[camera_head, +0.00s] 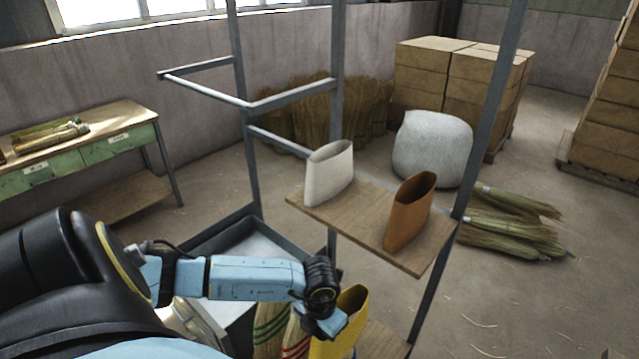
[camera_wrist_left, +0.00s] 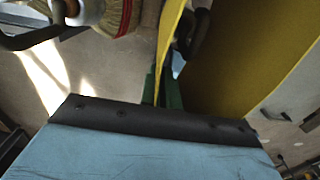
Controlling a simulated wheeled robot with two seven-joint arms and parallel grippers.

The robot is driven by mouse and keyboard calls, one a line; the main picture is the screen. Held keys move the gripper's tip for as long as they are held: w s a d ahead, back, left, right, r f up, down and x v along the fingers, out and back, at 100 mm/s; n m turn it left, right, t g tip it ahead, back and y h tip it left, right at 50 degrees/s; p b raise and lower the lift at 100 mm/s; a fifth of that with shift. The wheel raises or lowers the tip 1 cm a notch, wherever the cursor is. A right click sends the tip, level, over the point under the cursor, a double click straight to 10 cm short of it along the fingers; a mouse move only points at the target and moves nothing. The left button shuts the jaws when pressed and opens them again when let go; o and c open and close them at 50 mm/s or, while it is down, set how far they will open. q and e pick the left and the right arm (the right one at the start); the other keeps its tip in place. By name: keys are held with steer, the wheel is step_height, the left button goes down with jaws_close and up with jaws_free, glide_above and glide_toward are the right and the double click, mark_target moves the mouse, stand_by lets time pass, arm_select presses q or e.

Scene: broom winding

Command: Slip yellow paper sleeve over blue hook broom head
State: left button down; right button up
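The yellow paper sleeve (camera_head: 352,302) stands open end up at the lower middle of the head view, partly cut off by the bottom edge. My left gripper (camera_head: 327,322) is at its left rim. In the left wrist view the sleeve's broad wall (camera_wrist_left: 245,60) fills the right side, and a thin yellow wall runs between my fingers, which look closed on it. Left of the sleeve are a broom head with green bands (camera_head: 270,328) and one with red bands (camera_head: 296,335). I cannot make out a blue hook on any broom head. My right gripper is not in view.
A white sleeve (camera_head: 329,175) and an orange-brown sleeve (camera_head: 410,212) stand on a wooden shelf (camera_head: 367,226) of a grey metal rack (camera_head: 240,100). A green workbench (camera_head: 110,150) stands at left. Broom bundles (camera_head: 510,235) lie on the floor at right.

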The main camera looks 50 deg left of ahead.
arm_select(q)
steer(key=shift+r+p, duration=2.8)
steer(key=shift+r, duration=0.8)
steer(key=shift+r+p, duration=0.3)
steer(key=shift+r, duration=2.4)
